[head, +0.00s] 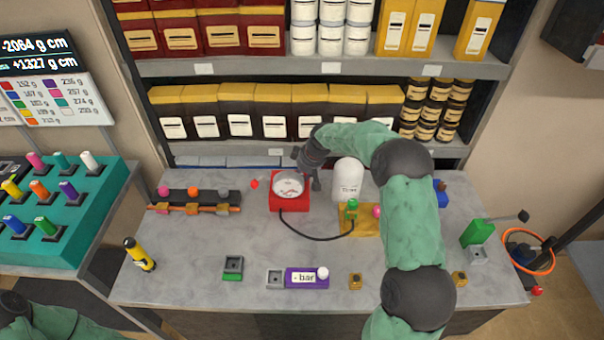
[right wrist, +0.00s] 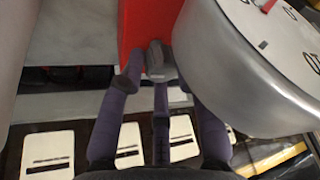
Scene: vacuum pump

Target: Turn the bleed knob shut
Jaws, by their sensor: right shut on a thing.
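A red box (head: 290,203) with a round white-faced gauge (head: 288,184) stands at the back middle of the grey table in the head view. In the right wrist view the red housing (right wrist: 143,25) and the big silver gauge (right wrist: 250,60) fill the top. A small grey knob (right wrist: 160,58) sits against the red housing, and I take it for the bleed knob. My right gripper (head: 304,175) reaches down behind the gauge. Its purple-grey fingers (right wrist: 158,78) are shut around the grey knob, which they partly cover. How far the knob is turned cannot be told. My left gripper is out of view.
A white jar (head: 348,178) stands close right of the gauge. A black hose (head: 310,238) runs from the red box to a yellow block (head: 352,216) with a green knob. My right arm passes over the table's right side.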

